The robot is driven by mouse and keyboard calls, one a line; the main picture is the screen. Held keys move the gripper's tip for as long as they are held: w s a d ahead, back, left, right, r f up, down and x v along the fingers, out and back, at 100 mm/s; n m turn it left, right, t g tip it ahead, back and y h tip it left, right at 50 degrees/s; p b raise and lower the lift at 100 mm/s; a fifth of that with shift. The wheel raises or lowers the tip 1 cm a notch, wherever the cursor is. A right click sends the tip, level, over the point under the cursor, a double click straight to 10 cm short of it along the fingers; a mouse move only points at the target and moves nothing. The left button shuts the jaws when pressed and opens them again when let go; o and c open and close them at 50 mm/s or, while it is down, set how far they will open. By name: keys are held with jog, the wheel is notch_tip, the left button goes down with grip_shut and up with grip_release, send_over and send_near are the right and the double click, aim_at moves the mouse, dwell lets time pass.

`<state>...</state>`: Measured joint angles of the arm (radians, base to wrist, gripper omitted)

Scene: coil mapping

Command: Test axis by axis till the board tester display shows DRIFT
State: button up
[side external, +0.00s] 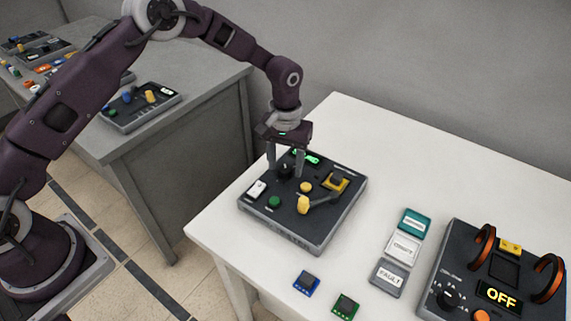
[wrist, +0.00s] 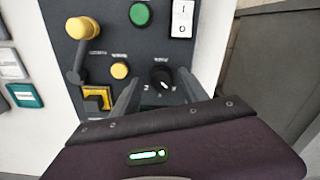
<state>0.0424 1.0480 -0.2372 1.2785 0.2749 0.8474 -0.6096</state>
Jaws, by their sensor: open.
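The board tester (side external: 455,262) stands at the right of the white table, with two orange-and-black coils (side external: 483,247), a dark knob (side external: 446,299) and a display (side external: 501,297) reading OFF. A dark control box (side external: 320,225) stands at the table's left. It carries a black knob (wrist: 161,77), a yellow-ended lever (side external: 303,204), green (side external: 274,202) and yellow (side external: 306,187) buttons, a white rocker switch (side external: 257,189) and a yellow-framed switch (side external: 336,182). My gripper (side external: 286,174) is open, pointing down, its fingers on either side of the black knob. Contact with it cannot be told.
A blue board (side external: 307,283) and a green board (side external: 345,306) lie at the table's front. Three labelled pads, teal (side external: 411,222), grey (side external: 403,247) and a darker one marked FAULT (side external: 389,278), lie left of the tester. A grey side table (side external: 190,120) holds another panel (side external: 140,107).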

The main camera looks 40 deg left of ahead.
jog(key=shift+f, duration=0.3)
grip_shut()
jog(key=shift+m, duration=0.3)
jog(key=m, duration=0.3)
jog(key=shift+r+m, duration=0.1)
jog(key=shift+m, duration=2.4)
jog(key=shift+w, duration=0.1)
grip_release()
jog(key=shift+a, duration=0.1)
